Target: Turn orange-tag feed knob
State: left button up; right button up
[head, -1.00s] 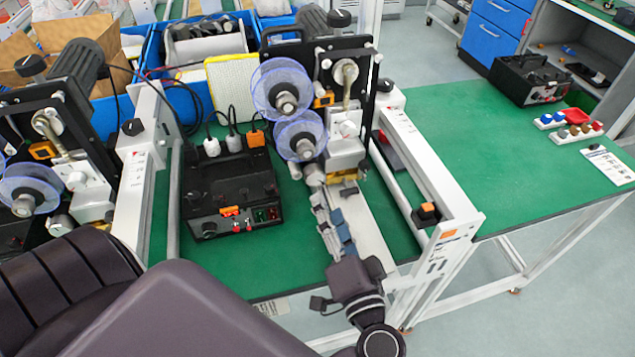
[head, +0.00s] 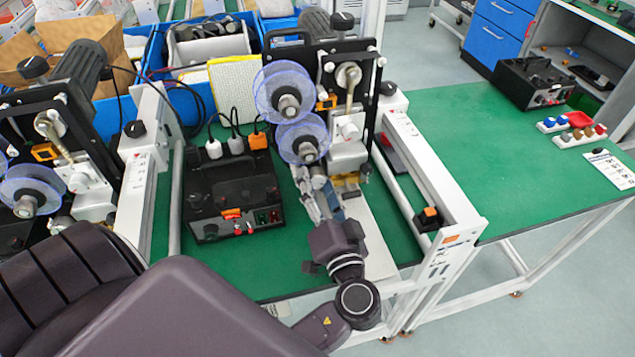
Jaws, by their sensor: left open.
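The right-hand coder machine (head: 322,90) stands on the green bench, with clear blue-tinted reels (head: 268,88) on its front. An orange tag (head: 451,239) is on the near end of its white side rail. A small black knob-like part with an orange face (head: 429,213) sits just beside that rail end. A black knob (head: 387,87) shows at the rail's far end; I cannot tell which is the feed knob. My left gripper (head: 318,192) is open below the reels, in front of the machine, left of both knobs and touching neither. Its fingertips are partly lost against the machine. My right gripper does not show.
A black control box (head: 232,190) with cables stands left of my gripper. A second coder machine (head: 45,140) is at the far left. Blue bins (head: 185,100) stand behind. The green bench top (head: 490,150) to the right is mostly clear.

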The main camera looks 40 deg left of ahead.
pick_arm(q)
jog(key=c, duration=1.1)
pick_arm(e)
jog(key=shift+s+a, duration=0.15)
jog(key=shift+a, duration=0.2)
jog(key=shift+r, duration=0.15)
pick_arm(q)
jog(key=m+p, duration=0.1)
jog(key=m, duration=0.1)
jog(key=m+p, duration=0.1)
jog(key=m, duration=0.1)
jog(key=shift+r+m+p, duration=0.2)
jog(key=shift+m+p, duration=0.1)
jog(key=shift+m, duration=0.1)
jog(key=m+p, duration=0.3)
jog(key=m, duration=0.2)
jog(key=shift+m+p, duration=0.65)
jog(key=shift+m, duration=0.45)
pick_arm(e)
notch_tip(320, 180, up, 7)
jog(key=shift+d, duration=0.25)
pick_arm(q)
jog(key=shift+f, duration=0.1)
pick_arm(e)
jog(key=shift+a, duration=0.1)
